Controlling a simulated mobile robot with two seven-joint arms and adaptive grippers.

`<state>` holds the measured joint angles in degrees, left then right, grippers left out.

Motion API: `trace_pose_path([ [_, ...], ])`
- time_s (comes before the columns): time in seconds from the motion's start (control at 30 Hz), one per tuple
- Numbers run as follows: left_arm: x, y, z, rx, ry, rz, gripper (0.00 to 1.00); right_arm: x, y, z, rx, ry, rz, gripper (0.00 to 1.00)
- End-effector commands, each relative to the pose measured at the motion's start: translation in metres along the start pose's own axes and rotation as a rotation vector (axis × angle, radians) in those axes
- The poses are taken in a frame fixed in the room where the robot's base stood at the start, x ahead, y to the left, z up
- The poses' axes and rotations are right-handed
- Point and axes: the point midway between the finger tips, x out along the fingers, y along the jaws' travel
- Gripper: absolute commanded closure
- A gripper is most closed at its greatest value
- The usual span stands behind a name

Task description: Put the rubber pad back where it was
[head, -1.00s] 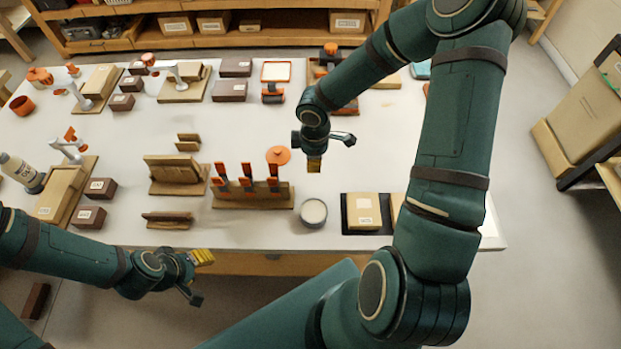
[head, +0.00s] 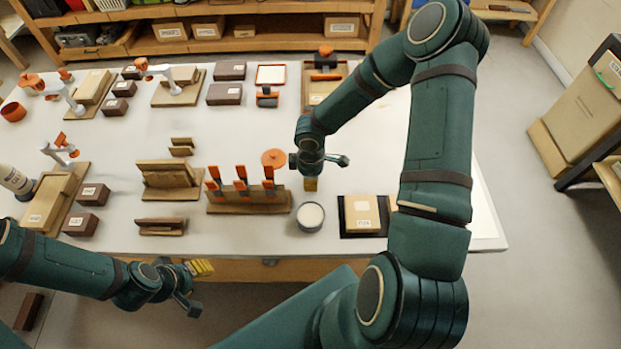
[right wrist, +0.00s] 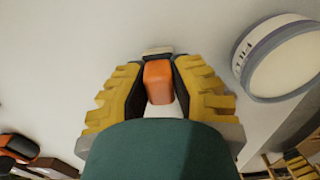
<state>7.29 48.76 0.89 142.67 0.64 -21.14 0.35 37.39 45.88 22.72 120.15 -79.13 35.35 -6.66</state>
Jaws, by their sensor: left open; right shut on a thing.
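My right gripper (head: 310,184) points down low over the table, between the orange disc (head: 273,158) and the round tin (head: 311,216). In the right wrist view its yellow fingers (right wrist: 158,90) are shut on a small orange piece (right wrist: 158,84). The fingers hide much of it, and I cannot tell if it is the rubber pad or if it touches the table. The tin also shows at the upper right there (right wrist: 280,58). My left gripper (head: 198,284) is open and empty, in front of the table's front edge.
A wooden rack (head: 225,206) with several orange-handled tools stands left of my right gripper. A cardboard box (head: 362,212) lies on a black mat (head: 347,233) to the right. Wooden stands and dark boxes fill the left side. The table's middle is mostly clear.

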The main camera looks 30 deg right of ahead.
Motion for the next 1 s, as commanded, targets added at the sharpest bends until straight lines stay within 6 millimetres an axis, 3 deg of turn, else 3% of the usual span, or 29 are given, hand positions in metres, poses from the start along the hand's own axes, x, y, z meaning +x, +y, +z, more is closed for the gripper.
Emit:
trace_pose_path([
  [0.03, 0.003, -0.001, 0.001, 0.000, -0.002, 0.000, 0.53, 0.003, 0.000, 0.000, 0.000, 0.000, 0.000, 1.00],
  [0.07, 0.003, -0.001, 0.001, 0.001, -0.003, 0.000, 0.53, 0.003, 0.000, 0.000, 0.000, 0.000, 0.000, 0.72],
  [0.1, 0.002, -0.001, 0.001, 0.001, -0.003, 0.000, 0.53, 0.002, 0.000, 0.000, 0.000, 0.000, -0.001, 0.58],
  [0.13, 0.002, -0.001, 0.001, 0.001, -0.002, 0.000, 0.53, 0.002, 0.000, 0.000, 0.000, 0.000, -0.001, 0.53],
  [0.57, -0.004, 0.002, -0.001, -0.001, 0.002, 0.000, 0.53, -0.004, 0.000, 0.000, 0.000, 0.001, -0.001, 0.53],
  [1.0, -0.021, 0.008, -0.009, -0.005, 0.018, -0.002, 0.53, -0.091, 0.001, 0.000, 0.002, 0.001, 0.004, 0.53],
])
